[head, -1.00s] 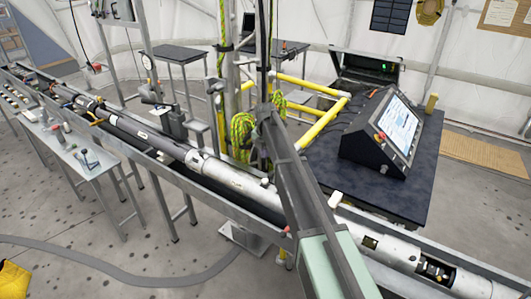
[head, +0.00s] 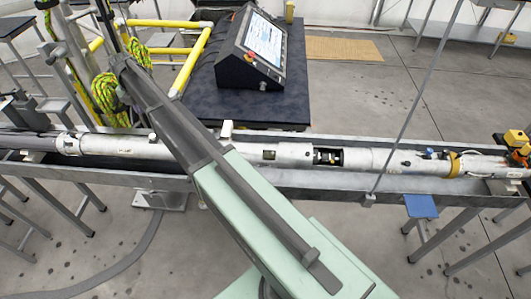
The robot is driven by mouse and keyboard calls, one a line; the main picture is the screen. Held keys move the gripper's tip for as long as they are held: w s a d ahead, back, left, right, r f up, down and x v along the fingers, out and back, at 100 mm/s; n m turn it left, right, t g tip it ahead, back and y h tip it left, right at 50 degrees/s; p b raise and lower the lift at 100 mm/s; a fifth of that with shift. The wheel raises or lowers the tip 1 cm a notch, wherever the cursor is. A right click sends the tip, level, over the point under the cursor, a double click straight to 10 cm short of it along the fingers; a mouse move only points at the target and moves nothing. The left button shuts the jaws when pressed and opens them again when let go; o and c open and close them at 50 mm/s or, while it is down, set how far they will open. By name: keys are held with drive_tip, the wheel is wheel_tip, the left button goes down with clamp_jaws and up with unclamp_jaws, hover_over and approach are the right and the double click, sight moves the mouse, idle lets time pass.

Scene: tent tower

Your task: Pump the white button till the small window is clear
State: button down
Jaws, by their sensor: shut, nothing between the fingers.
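A long white and grey tube lies in a metal trough (head: 300,184) across the head view. A small dark, greenish square window (head: 269,155) is set in the tube's white section (head: 240,153); it is too small to tell whether it is clear. To its right is a larger cutout (head: 328,157) with metal parts inside. A small white block (head: 227,129) stands at the trough's far edge; I cannot tell whether it is the button. My arm crosses the tube left of the window and reaches to the upper left. My gripper does not show.
A black console with a lit screen (head: 262,42) stands on a dark table (head: 205,93) behind the trough. Yellow rails (head: 192,62) and coiled green rope (head: 106,95) are at the left. A thin grey pole (head: 415,90) rises at the right. A blue stool (head: 420,206) stands in front.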

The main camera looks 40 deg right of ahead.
sight(153, 135)
drive_tip(key=f+b, duration=1.2)
drive_tip(key=shift+w+f, duration=0.25)
drive_tip(key=shift+w, duration=0.05)
wheel_tip(153, 135, down, 2)
drive_tip(key=b, duration=0.2)
drive_tip(key=shift+s+b, duration=0.1)
drive_tip(key=shift+b, duration=0.25)
drive_tip(key=shift+r, duration=0.2)
drive_tip(key=shift+p, duration=0.3)
wheel_tip(153, 135, up, 14)
drive_tip(key=p, duration=1.4)
drive_tip(key=shift+d, duration=0.15)
